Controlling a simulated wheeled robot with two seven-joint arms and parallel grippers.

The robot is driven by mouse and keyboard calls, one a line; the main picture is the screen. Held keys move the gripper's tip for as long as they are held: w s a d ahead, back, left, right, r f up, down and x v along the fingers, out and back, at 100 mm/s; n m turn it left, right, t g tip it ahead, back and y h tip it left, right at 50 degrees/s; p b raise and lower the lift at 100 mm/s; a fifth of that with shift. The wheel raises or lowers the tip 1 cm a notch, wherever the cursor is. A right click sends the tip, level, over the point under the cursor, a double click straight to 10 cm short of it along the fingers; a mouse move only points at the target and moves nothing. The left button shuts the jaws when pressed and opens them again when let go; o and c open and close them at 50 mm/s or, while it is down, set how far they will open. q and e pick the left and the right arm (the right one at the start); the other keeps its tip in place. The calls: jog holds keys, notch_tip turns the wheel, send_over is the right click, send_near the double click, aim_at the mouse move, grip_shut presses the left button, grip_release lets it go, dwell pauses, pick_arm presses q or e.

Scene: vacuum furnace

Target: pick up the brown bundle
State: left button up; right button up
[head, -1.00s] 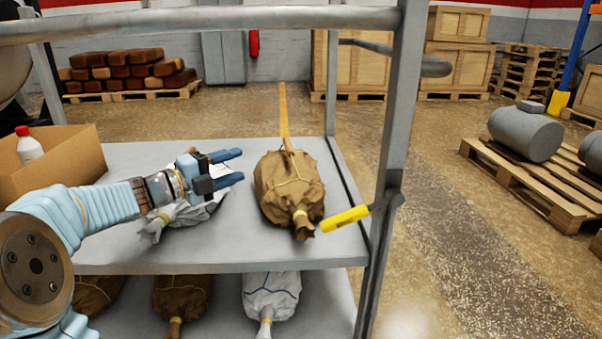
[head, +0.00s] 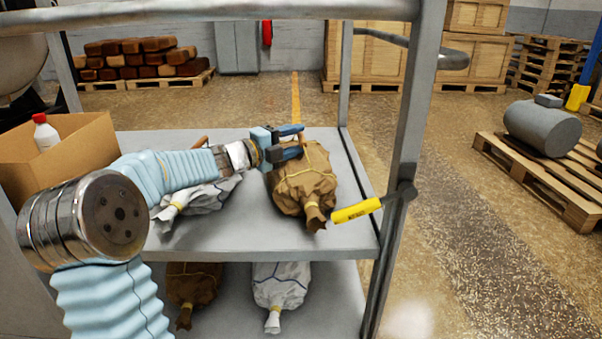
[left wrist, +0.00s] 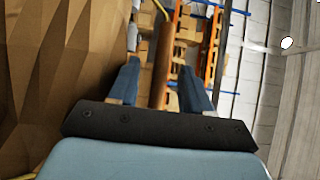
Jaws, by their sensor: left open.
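The brown bundle (head: 305,188) is a wrapped, yellow-tied package on the upper shelf of the grey rack, near its right end. Its front tied neck points towards me. My left gripper (head: 300,141) is at the bundle's far upper end, with its fingers pointing right. In the left wrist view my left gripper (left wrist: 160,75) is open. A narrow brown piece (left wrist: 162,60) shows between its fingers; it looks like the bundle's other neck, with no clear contact. The bundle's wrapping (left wrist: 55,75) fills the left side there. My right gripper is not in view.
A white bundle (head: 195,198) lies left of the brown one, partly under my arm. A cardboard box (head: 85,150) with a white bottle (head: 45,133) stands further left. More bundles lie on the lower shelf.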

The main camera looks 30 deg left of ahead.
pick_arm(q)
grip_shut()
dwell(1.4)
jog(key=shift+r, duration=0.1)
